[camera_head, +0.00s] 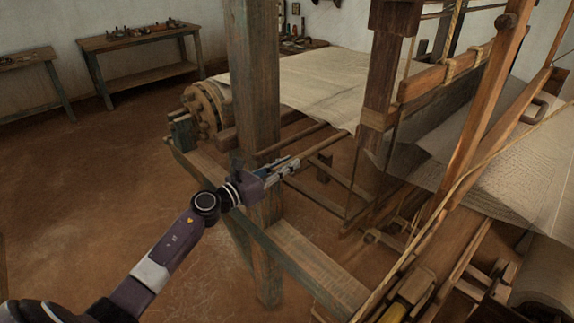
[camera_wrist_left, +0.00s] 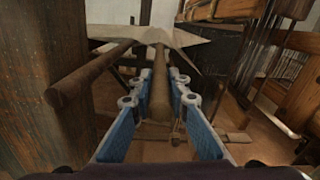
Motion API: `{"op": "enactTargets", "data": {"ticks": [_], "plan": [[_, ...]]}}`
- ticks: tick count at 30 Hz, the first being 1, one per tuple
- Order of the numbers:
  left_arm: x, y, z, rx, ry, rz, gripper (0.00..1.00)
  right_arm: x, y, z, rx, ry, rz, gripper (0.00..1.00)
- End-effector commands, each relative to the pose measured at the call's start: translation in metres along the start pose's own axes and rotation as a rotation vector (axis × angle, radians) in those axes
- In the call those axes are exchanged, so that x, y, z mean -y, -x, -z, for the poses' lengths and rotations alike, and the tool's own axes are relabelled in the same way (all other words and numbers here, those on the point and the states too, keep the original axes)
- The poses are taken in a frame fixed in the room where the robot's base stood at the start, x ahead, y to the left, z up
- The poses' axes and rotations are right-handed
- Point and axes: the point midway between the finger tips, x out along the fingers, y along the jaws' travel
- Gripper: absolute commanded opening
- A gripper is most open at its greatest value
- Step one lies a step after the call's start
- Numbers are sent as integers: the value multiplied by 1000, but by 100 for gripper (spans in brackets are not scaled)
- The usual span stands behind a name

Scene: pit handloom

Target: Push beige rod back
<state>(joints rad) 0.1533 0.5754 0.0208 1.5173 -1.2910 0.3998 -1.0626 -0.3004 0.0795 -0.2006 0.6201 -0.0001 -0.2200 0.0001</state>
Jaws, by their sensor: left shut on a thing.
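The beige rod (camera_head: 324,144) runs from my left gripper toward the cloth at the back of the loom. In the left wrist view the beige rod (camera_wrist_left: 160,92) lies lengthwise between the two blue fingers, its near end toward the palm. My left gripper (camera_head: 288,166) is shut on it, just right of the front wooden post. The fingers also show in the left wrist view (camera_wrist_left: 159,80). The rod's far end meets the cloth edge, and I cannot see how it ends there. My right gripper is not in view.
A darker brown rod (camera_wrist_left: 88,78) runs beside the beige one, on the left. The thick post (camera_head: 256,85) stands close to my left gripper. Pale cloth (camera_head: 315,80) spreads behind. Loom beams and a slanted rope (camera_head: 440,205) are on the right. Bare floor lies left.

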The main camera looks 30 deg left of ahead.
Motion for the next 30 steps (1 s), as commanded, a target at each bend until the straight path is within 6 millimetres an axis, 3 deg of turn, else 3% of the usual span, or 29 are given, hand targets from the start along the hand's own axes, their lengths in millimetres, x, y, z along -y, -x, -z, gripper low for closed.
{"op": "enactTargets", "data": {"ticks": [11, 21, 30], "plan": [[-2, 0, 0, 0, -1, -1, 0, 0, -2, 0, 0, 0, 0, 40], [-38, 0, -4, 1, -4, -2, 0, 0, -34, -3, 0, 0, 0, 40], [-43, 0, -10, 2, -1, -5, 0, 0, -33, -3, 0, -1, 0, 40]]}}
